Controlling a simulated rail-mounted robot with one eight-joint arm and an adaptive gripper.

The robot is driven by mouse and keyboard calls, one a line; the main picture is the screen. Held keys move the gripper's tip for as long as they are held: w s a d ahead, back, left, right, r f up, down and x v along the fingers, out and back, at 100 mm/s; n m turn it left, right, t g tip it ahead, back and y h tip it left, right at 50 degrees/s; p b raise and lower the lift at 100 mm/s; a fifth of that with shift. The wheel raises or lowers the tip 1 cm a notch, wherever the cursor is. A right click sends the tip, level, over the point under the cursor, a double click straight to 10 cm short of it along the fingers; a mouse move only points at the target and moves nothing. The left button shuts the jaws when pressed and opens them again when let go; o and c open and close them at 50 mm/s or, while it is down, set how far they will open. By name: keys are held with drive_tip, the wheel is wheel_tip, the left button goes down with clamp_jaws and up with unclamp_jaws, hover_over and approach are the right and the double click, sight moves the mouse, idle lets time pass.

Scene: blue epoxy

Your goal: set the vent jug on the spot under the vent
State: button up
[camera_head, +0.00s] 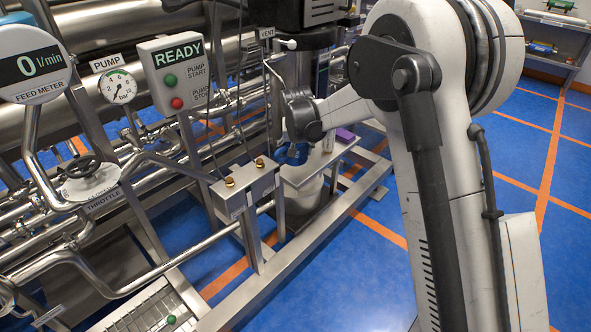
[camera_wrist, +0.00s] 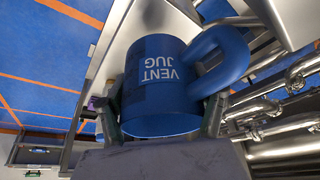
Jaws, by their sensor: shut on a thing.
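The vent jug (camera_wrist: 158,88) is blue with white "VENT JUG" lettering and a thick handle on its right in the wrist view. My gripper (camera_wrist: 160,113) is shut on its body, a finger on either side. In the head view the jug (camera_head: 292,153) is a small blue patch below my dark wrist, mostly hidden, at the steel shelf (camera_head: 306,176). I cannot tell whether it touches the shelf. The vent label (camera_head: 267,33) and the vent's pale-ended valve handle (camera_head: 288,44) are above and behind my gripper. The spot under the vent cannot be made out.
A valve block with brass fittings (camera_head: 246,186) stands left of the shelf. A purple item (camera_head: 345,135) lies on the shelf's far right part. The pump box reading READY (camera_head: 178,72) and pipework crowd the left. Blue floor (camera_head: 380,275) is open at right.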

drive_tip(key=shift+f+b, duration=0.75)
drive_tip(key=shift+f, duration=2.3)
drive_tip(key=shift+f, duration=0.1)
drive_tip(key=o, duration=1.4)
drive_tip(key=shift+c, duration=0.2)
drive_tip(key=p+v, duration=0.3)
drive_tip(key=v, duration=0.9)
